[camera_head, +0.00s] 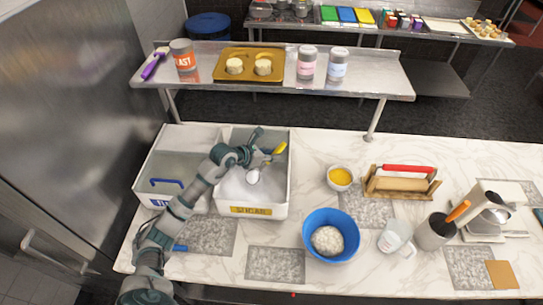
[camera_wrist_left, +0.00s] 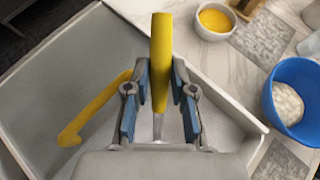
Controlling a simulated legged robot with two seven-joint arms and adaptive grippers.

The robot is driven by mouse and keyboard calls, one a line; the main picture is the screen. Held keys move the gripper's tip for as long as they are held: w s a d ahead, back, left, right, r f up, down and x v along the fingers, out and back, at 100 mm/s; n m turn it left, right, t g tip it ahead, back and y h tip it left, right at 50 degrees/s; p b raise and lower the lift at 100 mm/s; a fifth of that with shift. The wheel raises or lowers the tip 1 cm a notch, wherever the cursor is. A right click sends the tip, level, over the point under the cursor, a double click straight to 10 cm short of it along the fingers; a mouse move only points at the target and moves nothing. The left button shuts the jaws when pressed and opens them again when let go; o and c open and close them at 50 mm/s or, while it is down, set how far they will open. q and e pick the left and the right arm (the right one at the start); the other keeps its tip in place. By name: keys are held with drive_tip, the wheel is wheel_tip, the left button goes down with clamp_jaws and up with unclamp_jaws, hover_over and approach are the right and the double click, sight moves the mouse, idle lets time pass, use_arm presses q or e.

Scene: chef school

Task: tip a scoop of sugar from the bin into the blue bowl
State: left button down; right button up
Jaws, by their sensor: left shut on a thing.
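The white sugar bin (camera_head: 282,190) stands on the counter with a yellow label on its front and white sugar inside. My left gripper (camera_head: 264,158) is over the bin, shut on the yellow handle of the scoop (camera_head: 280,148). The scoop's white head (camera_head: 253,177) is low inside the bin; I cannot tell how full it is. In the left wrist view the yellow handle (camera_wrist_left: 161,45) stands between the fingers of the gripper (camera_wrist_left: 160,85). The blue bowl (camera_head: 309,240) is to the right of the bin, with a pale heap in it; it also shows in the wrist view (camera_wrist_left: 270,102).
A second bin (camera_head: 147,178) with a blue-handled tool adjoins on the left. A small yellow-filled bowl (camera_head: 340,187), a rolling pin rack (camera_head: 400,186), a measuring jug (camera_head: 394,238) and a utensil pot (camera_head: 433,232) stand right. A raised shelf (camera_head: 215,91) runs behind.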

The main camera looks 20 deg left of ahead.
use_arm(q)
drive_tip(key=shift+r+p, duration=0.65)
drive_tip(key=shift+r, duration=0.7)
wheel_tip(320, 180, up, 2)
drive_tip(key=g+p, duration=0.1)
drive_tip(key=p, duration=0.3)
drive_tip(key=shift+y, duration=0.3)
drive_tip(key=shift+r+p, duration=0.4)
drive_tip(key=shift+p, duration=0.05)
drive_tip(key=shift+r+g+y+p, duration=0.4)
drive_tip(key=shift+r+g+p, duration=0.2)
drive_tip(key=shift+r+p, duration=0.15)
drive_tip(key=shift+r+g+y, duration=0.4)
drive_tip(key=shift+r+g, duration=0.2)
drive_tip(key=shift+r, duration=0.15)
